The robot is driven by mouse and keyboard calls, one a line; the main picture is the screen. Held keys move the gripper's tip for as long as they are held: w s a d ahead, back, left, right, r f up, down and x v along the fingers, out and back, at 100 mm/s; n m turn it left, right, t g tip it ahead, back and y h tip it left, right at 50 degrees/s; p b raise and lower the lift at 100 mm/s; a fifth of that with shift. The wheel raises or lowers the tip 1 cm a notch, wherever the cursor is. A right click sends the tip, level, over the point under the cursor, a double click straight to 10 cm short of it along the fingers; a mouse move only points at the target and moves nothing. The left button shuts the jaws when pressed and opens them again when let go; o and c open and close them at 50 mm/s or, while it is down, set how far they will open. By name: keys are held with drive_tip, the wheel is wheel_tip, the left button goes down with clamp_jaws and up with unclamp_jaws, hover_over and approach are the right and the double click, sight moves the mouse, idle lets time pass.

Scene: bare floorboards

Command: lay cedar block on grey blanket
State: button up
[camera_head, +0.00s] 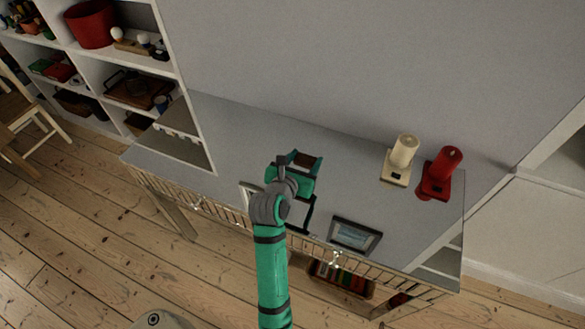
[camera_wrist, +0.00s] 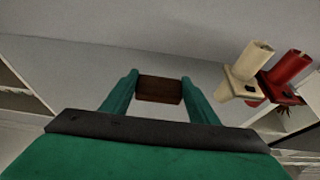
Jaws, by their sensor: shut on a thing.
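My gripper (camera_head: 304,163) is teal and is over the grey-topped console table, shut on a dark brown wooden block, the cedar block (camera_head: 306,158). In the wrist view the block (camera_wrist: 160,90) sits between the two fingertips, its near face showing. I cannot tell from these views whether the block touches the surface below. I cannot pick out a grey blanket as separate from the table's plain grey top (camera_head: 235,125).
A cream candle in a holder (camera_head: 403,152) and a red one (camera_head: 443,170) stand at the table's right. A picture frame (camera_head: 355,236) is at the front edge. White shelves (camera_head: 180,60) hold several items at the left. The tabletop's left part is clear.

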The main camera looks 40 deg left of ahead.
drive_tip(key=a+f, duration=0.2)
drive_tip(key=f, duration=0.1)
drive_tip(key=a+f, duration=0.3)
drive_tip(key=shift+w+a+f, duration=0.1)
drive_tip(key=shift+w, duration=0.1)
drive_tip(key=shift+f, duration=1.45)
drive_tip(key=shift+f, duration=0.1)
drive_tip(key=o, duration=1)
